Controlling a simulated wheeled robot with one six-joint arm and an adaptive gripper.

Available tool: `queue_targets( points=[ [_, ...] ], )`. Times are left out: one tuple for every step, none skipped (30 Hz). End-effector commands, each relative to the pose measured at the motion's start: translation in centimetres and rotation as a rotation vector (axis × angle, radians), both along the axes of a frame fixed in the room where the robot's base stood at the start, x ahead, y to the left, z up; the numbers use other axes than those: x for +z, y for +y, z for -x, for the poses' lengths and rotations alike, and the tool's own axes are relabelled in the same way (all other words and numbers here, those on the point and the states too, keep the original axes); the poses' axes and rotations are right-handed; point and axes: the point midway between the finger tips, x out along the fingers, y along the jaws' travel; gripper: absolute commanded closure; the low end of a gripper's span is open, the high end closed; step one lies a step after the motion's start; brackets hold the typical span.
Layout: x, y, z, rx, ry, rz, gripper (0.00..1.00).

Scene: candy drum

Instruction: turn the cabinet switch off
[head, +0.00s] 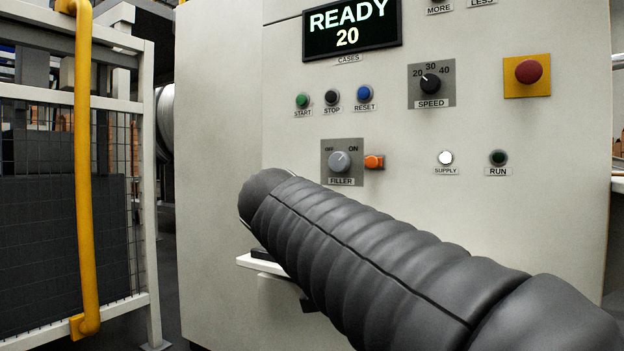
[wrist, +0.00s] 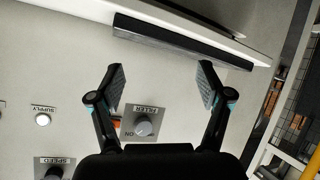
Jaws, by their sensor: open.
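The cabinet switch is a grey round knob labelled FILLER (head: 340,161), on a dark grey plate marked OFF at left and ON at right. Its pale pointer mark seems to lean up and right, towards ON. In the wrist view the knob (wrist: 143,126) appears turned around, lying between my gripper's two fingers near the palm. My gripper (wrist: 162,78) is open and empty, its fingers spread wide; I see no contact with the knob. In the head view my dark sleeved arm reaches up to just below the switch and hides the gripper.
An orange block (head: 374,162) sticks out just right of the switch plate. Start, stop and reset buttons (head: 332,97) are above it, and a speed knob (head: 430,82) and red emergency button (head: 528,71) are right. A white ledge (head: 262,264) juts out below. The supply lamp (head: 445,157) glows white.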

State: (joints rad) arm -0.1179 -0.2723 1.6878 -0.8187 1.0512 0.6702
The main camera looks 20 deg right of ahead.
Motion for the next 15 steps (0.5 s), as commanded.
queue_targets(
  points=[
    [1.6,-0.1,-2.1,-0.036,-0.066,0.030,0.22],
    [2.9,-0.3,-3.0,-0.061,-0.109,0.046,0.22],
    [4.6,-0.4,-4.1,-0.093,-0.167,0.066,0.22],
    [5.9,-0.4,-4.9,-0.115,-0.211,0.080,0.22],
    [7.1,-0.5,-5.6,-0.136,-0.254,0.093,0.22],
    [8.5,-0.4,-6.4,-0.163,-0.309,0.106,0.22],
    [9.6,-0.4,-6.8,-0.181,-0.350,0.117,0.22],
    [10.5,-0.4,-7.3,-0.197,-0.387,0.127,0.22],
    [11.6,-0.3,-7.7,-0.216,-0.432,0.135,0.22],
    [12.4,-0.3,-8.0,-0.229,-0.464,0.142,0.22],
    [13.1,-0.2,-8.2,-0.239,-0.491,0.147,0.22],
    [13.8,-0.1,-8.4,-0.252,-0.523,0.153,0.22],
    [14.2,-0.1,-8.6,-0.259,-0.543,0.156,0.22],
    [14.7,0.0,-8.7,-0.265,-0.559,0.160,0.22],
    [15.1,0.0,-8.7,-0.271,-0.576,0.162,0.22]
  ],
)
